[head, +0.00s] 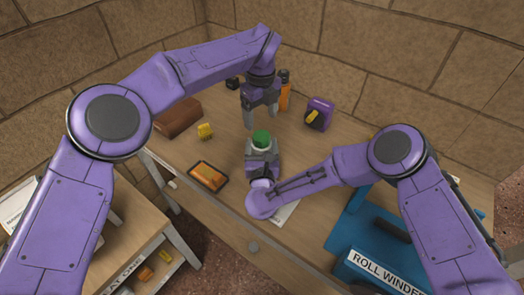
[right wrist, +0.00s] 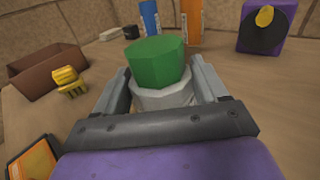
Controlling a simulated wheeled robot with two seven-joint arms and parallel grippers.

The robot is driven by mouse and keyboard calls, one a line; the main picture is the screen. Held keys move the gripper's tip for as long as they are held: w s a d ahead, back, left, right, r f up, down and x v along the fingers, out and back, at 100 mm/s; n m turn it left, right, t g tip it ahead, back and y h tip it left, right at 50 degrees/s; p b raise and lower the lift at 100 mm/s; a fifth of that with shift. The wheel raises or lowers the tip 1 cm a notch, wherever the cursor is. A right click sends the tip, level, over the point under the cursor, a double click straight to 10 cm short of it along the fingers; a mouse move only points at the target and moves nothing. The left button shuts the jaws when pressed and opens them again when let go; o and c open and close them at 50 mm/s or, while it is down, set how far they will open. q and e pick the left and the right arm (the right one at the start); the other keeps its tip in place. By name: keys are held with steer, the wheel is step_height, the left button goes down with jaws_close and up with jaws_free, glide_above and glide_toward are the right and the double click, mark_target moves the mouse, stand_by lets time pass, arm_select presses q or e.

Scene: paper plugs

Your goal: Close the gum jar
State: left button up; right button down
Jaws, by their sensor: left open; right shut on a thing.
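The gum jar (right wrist: 160,97) is a pale, whitish jar with a green faceted lid (right wrist: 158,62) on its top. In the head view the green lid (head: 261,137) shows near the middle of the table, with a strip of the pale jar (head: 261,147) below it. My right gripper (head: 261,153) is shut on the jar from the near side, one finger on each side in the right wrist view (right wrist: 165,88). My left gripper (head: 260,118) is open and empty, pointing down just above the lid. I cannot tell whether the lid is seated or loose.
A brown box (head: 178,117), a yellow object (head: 205,131) and a dark tray with orange contents (head: 208,176) lie to the left. A blue roll winder (head: 350,235) takes the right front.

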mark_target(261, 136)
arm_select(q)
steer(key=n, duration=1.1)
steer(key=shift+n, duration=0.4)
steer(key=shift+f, duration=0.15)
step_height(261, 136, down, 8)
steer(key=shift+r, duration=0.1)
